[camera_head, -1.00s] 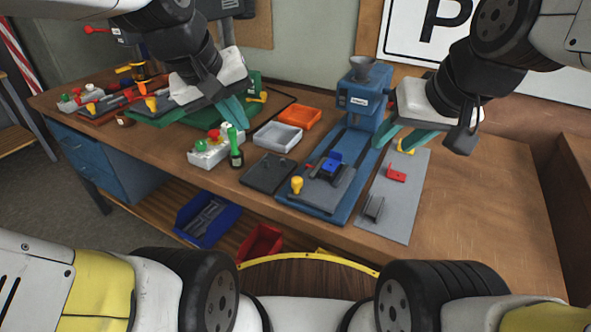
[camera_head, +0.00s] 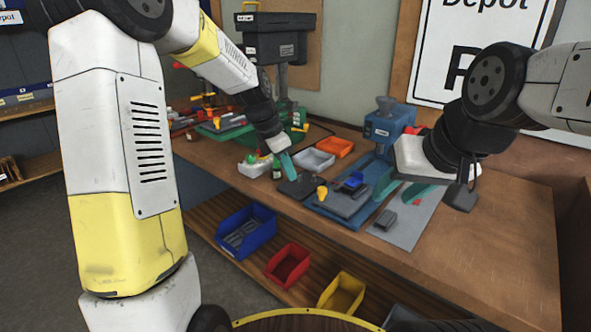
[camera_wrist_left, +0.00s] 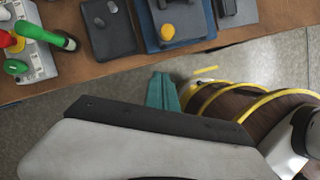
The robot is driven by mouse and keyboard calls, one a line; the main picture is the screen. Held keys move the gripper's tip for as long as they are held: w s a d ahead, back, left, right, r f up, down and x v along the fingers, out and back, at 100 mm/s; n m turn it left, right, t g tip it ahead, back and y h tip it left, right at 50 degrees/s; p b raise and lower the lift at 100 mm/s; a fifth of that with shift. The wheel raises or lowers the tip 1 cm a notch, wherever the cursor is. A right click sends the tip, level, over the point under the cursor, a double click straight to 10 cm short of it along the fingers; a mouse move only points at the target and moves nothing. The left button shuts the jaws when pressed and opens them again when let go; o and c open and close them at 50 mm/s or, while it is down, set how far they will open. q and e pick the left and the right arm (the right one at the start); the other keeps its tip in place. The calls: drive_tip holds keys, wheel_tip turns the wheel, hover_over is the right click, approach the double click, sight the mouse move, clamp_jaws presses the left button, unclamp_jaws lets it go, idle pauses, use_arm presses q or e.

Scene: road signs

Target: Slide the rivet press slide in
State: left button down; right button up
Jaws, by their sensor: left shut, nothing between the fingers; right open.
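The blue rivet press (camera_head: 386,128) stands at the back of its blue base (camera_head: 322,207). The grey slide (camera_head: 345,198), with a blue block on top and a yellow knob (camera_head: 322,192) at its front, sits on the base, out toward the table's front edge. The slide's front and yellow knob also show in the left wrist view (camera_wrist_left: 167,32). My left gripper (camera_head: 288,166) is shut and empty, in front of the table edge near the dark plate; its teal fingers also show in the left wrist view (camera_wrist_left: 162,92). My right gripper (camera_head: 402,193) is open and empty above the grey mat, right of the press.
A dark plate (camera_head: 298,188) lies left of the press base. A button box (camera_head: 256,166) and grey and orange trays (camera_head: 338,147) sit behind. A grey mat (camera_head: 405,230) holds small parts. Blue, red and yellow bins (camera_head: 287,266) stand on the lower shelf. The table's right side is clear.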

use_arm(q)
drive_tip(key=d+f, duration=0.1)
drive_tip(key=f, duration=0.1)
drive_tip(key=w+d+f, duration=0.1)
drive_tip(key=d+f, duration=0.1)
drive_tip(key=w+d+f, duration=0.1)
drive_tip(key=f, duration=0.2)
drive_tip(key=shift+w+d+f, duration=0.1)
drive_tip(key=shift+w+d, duration=0.05)
drive_tip(key=shift+d, duration=0.25)
drive_tip(key=shift+w+d, duration=0.35)
drive_tip(key=shift+d, duration=0.25)
drive_tip(key=shift+w, duration=0.1)
